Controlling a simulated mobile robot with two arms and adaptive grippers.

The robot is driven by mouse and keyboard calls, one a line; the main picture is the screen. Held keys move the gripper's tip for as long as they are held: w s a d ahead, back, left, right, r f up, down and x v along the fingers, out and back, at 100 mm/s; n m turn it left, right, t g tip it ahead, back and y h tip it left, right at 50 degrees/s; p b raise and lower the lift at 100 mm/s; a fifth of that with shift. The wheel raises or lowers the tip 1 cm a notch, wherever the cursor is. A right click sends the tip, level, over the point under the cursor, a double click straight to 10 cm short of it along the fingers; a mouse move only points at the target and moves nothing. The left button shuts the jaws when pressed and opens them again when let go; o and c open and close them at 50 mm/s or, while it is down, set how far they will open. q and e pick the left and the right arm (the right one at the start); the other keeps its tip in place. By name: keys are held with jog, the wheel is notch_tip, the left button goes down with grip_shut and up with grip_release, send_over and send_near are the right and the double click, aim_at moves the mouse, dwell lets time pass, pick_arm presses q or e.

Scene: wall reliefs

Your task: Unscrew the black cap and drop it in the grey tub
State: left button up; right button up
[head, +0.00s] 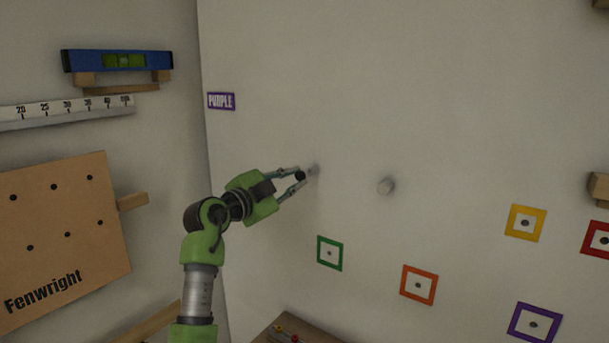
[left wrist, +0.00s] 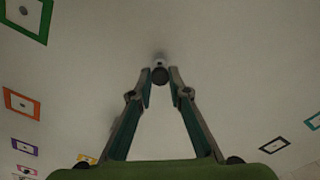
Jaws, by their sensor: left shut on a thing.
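The black cap (head: 300,176) is a small dark round piece between the fingertips of my left gripper (head: 302,174). My left gripper is shut on it, close to the white wall. In the left wrist view the cap (left wrist: 160,77) sits between the fingertips, with a short grey post (left wrist: 159,60) right beyond it. That post (head: 314,169) also shows in the head view, just right of the fingertips. I cannot tell whether the cap is still on the post's thread. No grey tub shows in either view. My right gripper is not in view.
Coloured square frames, such as the green one (head: 330,253), sit lower down. A wooden board (head: 65,235) and a blue level (head: 117,61) are on the left wall. A wooden surface (head: 285,330) shows below.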

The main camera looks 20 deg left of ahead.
pick_arm(q)
jog(key=shift+v, duration=1)
jog(key=shift+s, duration=0.1)
jog(key=shift+v, duration=1.05)
jog(key=shift+f, duration=0.1)
dwell(0.8)
